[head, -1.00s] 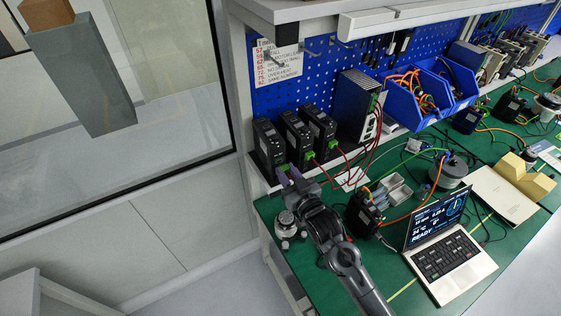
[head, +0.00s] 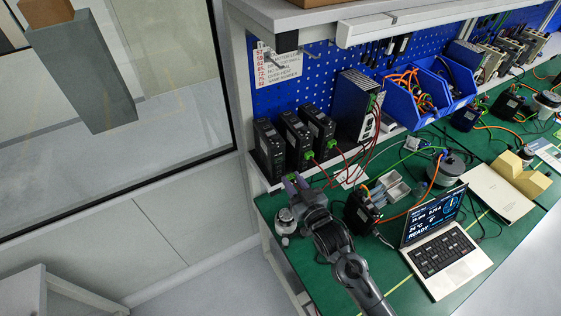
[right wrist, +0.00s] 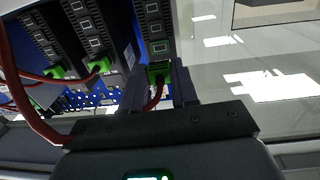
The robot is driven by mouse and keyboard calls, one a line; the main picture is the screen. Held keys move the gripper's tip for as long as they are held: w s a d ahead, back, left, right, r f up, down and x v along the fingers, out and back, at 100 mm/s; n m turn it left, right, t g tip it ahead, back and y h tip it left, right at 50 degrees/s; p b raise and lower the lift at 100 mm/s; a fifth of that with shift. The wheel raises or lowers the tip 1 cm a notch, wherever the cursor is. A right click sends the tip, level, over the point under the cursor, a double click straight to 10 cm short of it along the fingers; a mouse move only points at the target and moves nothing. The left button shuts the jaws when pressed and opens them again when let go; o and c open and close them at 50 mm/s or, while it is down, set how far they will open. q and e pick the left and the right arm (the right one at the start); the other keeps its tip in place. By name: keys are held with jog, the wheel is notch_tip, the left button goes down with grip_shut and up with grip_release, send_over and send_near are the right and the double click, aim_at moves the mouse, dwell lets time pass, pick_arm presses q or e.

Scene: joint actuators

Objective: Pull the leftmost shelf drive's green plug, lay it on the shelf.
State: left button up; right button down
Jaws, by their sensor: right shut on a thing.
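The leftmost shelf drive (head: 268,150) is a black upright box at the left end of the shelf (head: 257,179). My right gripper (head: 291,180) is shut on the green plug (head: 292,177), just in front of that drive's lower face. The plug looks clear of the drive by a small gap. In the right wrist view the green plug (right wrist: 158,74) sits between the two dark fingers (right wrist: 160,88), with a red wire hanging from it. The fingers hide the plug's sides. My left gripper is not in view.
Two similar drives (head: 297,139) (head: 319,132) stand to the right, each with a green plug and red wires. A metal knobbed part (head: 285,225), a black motor (head: 361,212) and a laptop (head: 437,240) are on the green bench below.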

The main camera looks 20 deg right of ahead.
dwell(0.4)
jog(key=shift+r+p, duration=0.3)
jog(key=shift+p, duration=0.2)
jog(key=m+g+h+p, duration=0.2)
jog(key=g+h+p, duration=0.15)
jog(key=p, duration=0.45)
send_over(343, 152)
jog(key=s+d, duration=0.2)
jog(key=s, duration=0.6)
jog(key=shift+t, duration=0.25)
jog(key=w+f+b, duration=0.2)
jog(key=b, duration=0.1)
jog(key=w+a+f+b, duration=0.1)
jog(key=w+b, duration=0.2)
jog(key=w+a+f+b, duration=0.1)
jog(key=w+f+b, duration=0.1)
jog(key=b, duration=0.1)
jog(key=shift+w+f+b, duration=0.3)
jog(key=shift+w+b, duration=0.05)
jog(key=shift+w, duration=0.05)
jog(key=shift+w+f+b, duration=0.1)
jog(key=shift+w+b, duration=0.15)
jog(key=shift+b, duration=0.1)
jog(key=shift+s+f+b, duration=0.1)
jog(key=shift+f+b, duration=0.45)
jog(key=shift+f, duration=0.5)
